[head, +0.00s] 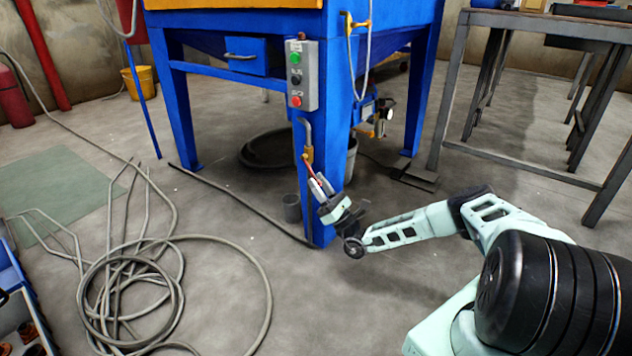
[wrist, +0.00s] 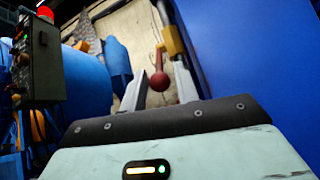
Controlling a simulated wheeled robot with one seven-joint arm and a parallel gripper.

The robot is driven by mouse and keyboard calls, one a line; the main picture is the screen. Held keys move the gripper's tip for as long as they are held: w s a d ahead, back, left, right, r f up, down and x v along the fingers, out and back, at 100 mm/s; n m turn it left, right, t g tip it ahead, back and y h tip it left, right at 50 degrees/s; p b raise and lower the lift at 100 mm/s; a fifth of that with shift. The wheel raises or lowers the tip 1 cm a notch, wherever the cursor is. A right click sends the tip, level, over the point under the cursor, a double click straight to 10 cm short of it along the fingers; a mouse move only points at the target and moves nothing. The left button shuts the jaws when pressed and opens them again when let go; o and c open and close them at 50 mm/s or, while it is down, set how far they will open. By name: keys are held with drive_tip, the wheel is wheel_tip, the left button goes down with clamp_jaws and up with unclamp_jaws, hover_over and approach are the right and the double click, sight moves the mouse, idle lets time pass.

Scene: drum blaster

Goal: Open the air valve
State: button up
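The air valve (head: 308,154) is a brass fitting on the front blue leg of the blasting cabinet, under a grey pipe. Its red handle (head: 312,170) slants down from it toward my gripper (head: 317,184). In the wrist view the brass valve body (wrist: 173,40) is at the top, and the red handle (wrist: 159,80) with its rounded end hangs between the two pale fingers of my gripper (wrist: 161,72). The fingers are apart, one on each side of the handle, with visible gaps. The gripper is open; I cannot tell whether either finger touches the handle.
The blue leg (head: 323,222) stands close beside my gripper, filling the right of the wrist view. A grey control box (head: 303,76) with buttons is above the valve. Coiled hose (head: 130,295) lies on the floor at left. A metal table (head: 545,28) stands at right.

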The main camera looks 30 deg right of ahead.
drive_tip(key=b+v, duration=0.1)
drive_tip(key=v, duration=0.4)
drive_tip(key=shift+s+d+f, duration=0.1)
drive_tip(key=shift+s+f, duration=0.15)
drive_tip(key=shift+f, duration=0.05)
